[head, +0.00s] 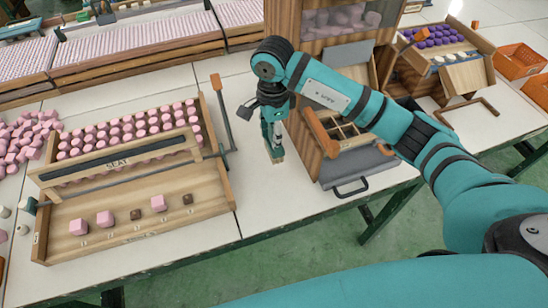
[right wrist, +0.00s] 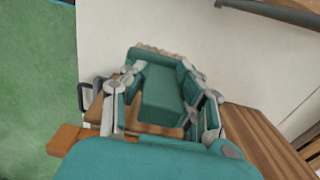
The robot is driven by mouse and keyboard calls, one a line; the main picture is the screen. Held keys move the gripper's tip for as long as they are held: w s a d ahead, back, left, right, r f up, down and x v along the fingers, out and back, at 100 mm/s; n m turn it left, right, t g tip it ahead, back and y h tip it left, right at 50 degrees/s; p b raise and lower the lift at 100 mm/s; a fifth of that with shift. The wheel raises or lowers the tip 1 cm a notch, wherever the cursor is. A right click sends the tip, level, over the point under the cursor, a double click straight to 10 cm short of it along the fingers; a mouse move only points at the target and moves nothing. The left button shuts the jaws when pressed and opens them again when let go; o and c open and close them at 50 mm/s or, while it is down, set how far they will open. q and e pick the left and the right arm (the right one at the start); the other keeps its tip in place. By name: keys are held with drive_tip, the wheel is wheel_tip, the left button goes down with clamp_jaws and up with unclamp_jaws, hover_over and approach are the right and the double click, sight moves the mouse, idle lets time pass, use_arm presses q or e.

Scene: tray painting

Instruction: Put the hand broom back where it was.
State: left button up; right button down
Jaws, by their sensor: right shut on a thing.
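My right gripper (head: 275,140) points down over the bare table, left of the wooden cabinet. It is shut on the hand broom, which is mostly hidden by the fingers. A small tan part of the broom (head: 278,159) shows below the fingertips, close to the table; I cannot tell if it touches. In the right wrist view, a scalloped tan edge of the broom (right wrist: 160,51) shows beyond the closed gripper (right wrist: 168,90). My left gripper is not in view.
The wooden cabinet (head: 303,140) with an orange handle (head: 322,132) stands close to the right. A wooden tray (head: 228,185) with pink blocks lies to the left, with a grey rod bearing an orange end (head: 216,82) beside it. Bare table (head: 270,205) lies in front.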

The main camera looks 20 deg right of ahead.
sight(275, 153)
drive_tip(key=f, duration=0.3)
drive_tip(key=shift+s+d, duration=0.1)
drive_tip(key=shift+d, duration=0.1)
drive_tip(key=shift+f+p, duration=0.3)
drive_tip(key=shift+f, duration=0.3)
wheel_tip(275, 153, down, 3)
drive_tip(key=shift+f+p, duration=0.15)
drive_tip(key=shift+p, duration=0.15)
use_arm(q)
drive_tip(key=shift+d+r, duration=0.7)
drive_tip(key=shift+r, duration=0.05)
use_arm(e)
drive_tip(key=shift+f, duration=0.15)
drive_tip(key=c, duration=1)
unclamp_jaws()
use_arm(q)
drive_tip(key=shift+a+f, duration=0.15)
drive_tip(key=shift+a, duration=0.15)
